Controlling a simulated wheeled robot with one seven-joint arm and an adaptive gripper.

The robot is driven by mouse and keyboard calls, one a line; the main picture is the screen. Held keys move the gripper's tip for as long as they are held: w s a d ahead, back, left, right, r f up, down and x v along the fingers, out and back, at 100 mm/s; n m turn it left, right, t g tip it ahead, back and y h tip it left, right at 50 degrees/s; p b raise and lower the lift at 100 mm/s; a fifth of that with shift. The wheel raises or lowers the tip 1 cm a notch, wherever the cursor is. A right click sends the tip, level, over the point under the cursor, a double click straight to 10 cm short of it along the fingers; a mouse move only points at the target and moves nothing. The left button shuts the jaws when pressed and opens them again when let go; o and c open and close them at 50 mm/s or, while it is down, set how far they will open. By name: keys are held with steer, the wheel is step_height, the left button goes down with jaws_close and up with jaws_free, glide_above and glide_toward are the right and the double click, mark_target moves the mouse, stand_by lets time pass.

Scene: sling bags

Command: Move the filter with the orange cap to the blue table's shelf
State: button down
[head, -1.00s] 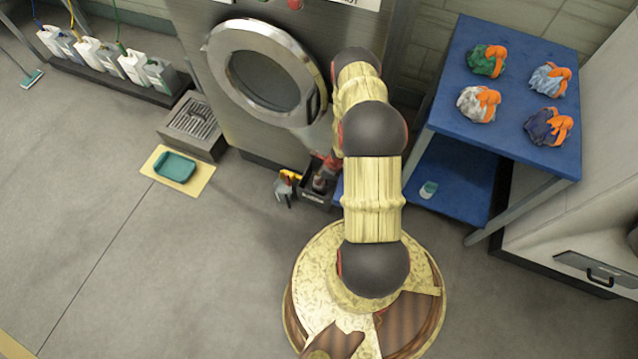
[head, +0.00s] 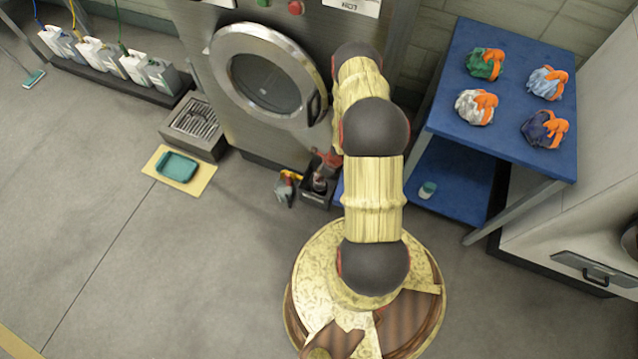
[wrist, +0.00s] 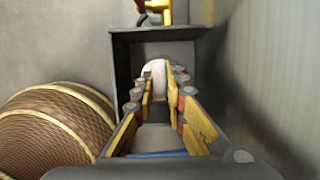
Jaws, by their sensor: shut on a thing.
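My gripper (wrist: 160,84) reaches into a dark open box (wrist: 123,60) and is shut on a pale rounded thing (wrist: 157,68), which seems to be the filter. No orange cap shows on it; the fingers hide much of it. In the head view the box (head: 317,198) stands on the floor before the steel machine, and my arm partly covers that spot. The blue table (head: 505,110) stands at the right.
Several bags with orange straps, one a white bag (head: 474,107), lie on the table top. A yellow-and-grey tool (head: 285,188) stands beside the box. The machine's round door (head: 265,80) is close behind. A teal tray (head: 177,167) lies on a mat at left. Floor is clear there.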

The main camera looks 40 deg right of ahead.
steer(key=shift+d+r+p, duration=0.15)
steer(key=shift+r+p, duration=1.15)
steer(key=shift+r, duration=1.2)
steer(key=shift+r+p, duration=1.15)
steer(key=shift+r, duration=0.85)
